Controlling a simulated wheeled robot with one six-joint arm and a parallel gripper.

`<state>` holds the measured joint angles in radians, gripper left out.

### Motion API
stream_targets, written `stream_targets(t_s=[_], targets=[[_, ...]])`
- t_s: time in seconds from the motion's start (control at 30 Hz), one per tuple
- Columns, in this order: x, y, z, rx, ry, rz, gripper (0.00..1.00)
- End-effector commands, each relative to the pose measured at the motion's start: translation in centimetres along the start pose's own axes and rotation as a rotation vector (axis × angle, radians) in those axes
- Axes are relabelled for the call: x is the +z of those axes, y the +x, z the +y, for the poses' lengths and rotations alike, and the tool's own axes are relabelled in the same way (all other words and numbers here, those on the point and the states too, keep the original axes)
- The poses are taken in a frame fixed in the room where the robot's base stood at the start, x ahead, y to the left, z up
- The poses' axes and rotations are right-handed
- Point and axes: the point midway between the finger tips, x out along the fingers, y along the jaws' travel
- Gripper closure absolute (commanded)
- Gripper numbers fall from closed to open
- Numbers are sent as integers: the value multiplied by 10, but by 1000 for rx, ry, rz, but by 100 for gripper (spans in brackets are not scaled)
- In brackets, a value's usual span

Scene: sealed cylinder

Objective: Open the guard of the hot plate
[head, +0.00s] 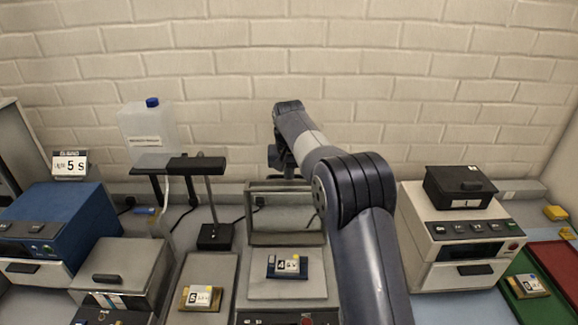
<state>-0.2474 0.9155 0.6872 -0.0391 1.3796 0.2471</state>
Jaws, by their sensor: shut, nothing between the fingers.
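The hot plate (262,290) stands in the middle of the bench, with a pale flat top and a red knob at its front edge. A small dark blue block with a label reading 4 (288,264) sits on its top. The guard (285,240), a grey frame, stands upright at the back of the plate, behind the block. My gripper (287,172) is above the guard's top edge, small and partly hidden by my arm. It looks shut and empty. I cannot tell whether it touches the guard.
A blue device (60,225) and a grey lidded box (122,270) stand at left. A white jug (147,135) rests on a raised shelf. A cream device (458,240) with a black box (460,187) on top stands at right. Green and red mats lie at far right.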

Motion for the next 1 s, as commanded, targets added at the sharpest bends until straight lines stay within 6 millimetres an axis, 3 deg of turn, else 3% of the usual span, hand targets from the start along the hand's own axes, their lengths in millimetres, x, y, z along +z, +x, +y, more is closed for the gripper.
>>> stream_targets(t_s=[0.53, 1.0], targets=[[2, 6, 0, 0, 0, 18, 100], [18, -2, 0, 2, 1, 188, 100]])
